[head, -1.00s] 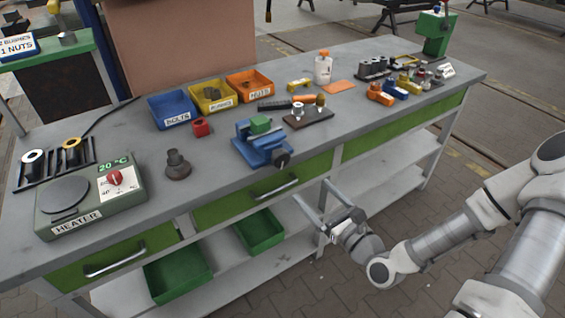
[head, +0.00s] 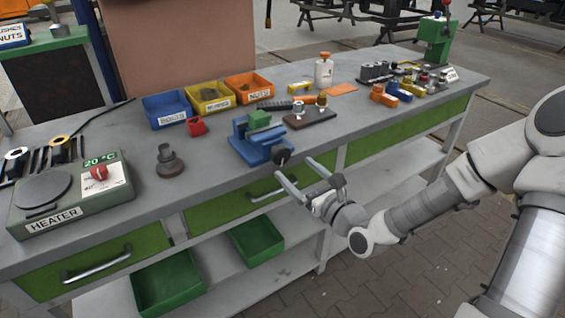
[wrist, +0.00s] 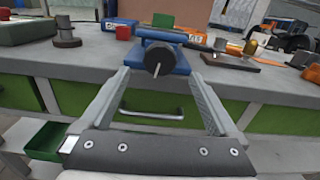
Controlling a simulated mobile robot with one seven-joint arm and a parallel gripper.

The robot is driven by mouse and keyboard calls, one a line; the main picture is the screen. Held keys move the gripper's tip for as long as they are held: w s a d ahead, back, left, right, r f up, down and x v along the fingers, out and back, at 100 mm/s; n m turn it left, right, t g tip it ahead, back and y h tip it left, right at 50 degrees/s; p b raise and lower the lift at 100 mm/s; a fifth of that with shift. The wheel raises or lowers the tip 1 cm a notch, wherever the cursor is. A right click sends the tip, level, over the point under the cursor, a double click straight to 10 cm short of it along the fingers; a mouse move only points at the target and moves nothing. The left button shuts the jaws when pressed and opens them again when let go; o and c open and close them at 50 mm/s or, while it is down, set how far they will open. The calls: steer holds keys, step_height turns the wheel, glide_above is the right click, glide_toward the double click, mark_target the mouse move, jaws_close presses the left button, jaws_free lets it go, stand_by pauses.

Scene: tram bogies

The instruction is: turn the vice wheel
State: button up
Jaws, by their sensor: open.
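The blue vice (head: 262,138) stands on the workbench near its front edge, with a green block (head: 259,119) at its jaws. Its dark round wheel (head: 281,156) faces the front, and in the wrist view the wheel (wrist: 160,58) shows a thin pale bar across it. My gripper (head: 299,170) is open and empty, in front of the bench edge, a little below and right of the wheel. In the wrist view the fingers (wrist: 161,80) are spread wide, with the wheel ahead between and slightly above their tips, apart from both.
A drawer handle (head: 272,187) sticks out below the vice. A dark pedestal part (head: 169,162) and the heater (head: 75,196) stand to the left. Blue, yellow and orange bins are behind. A dark board (head: 309,117) with small parts lies right of the vice.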

mark_target(283, 157)
steer(key=b+x, duration=0.1)
steer(key=x, duration=0.6)
steer(key=c, duration=1.4)
steer(key=shift+n, duration=0.4)
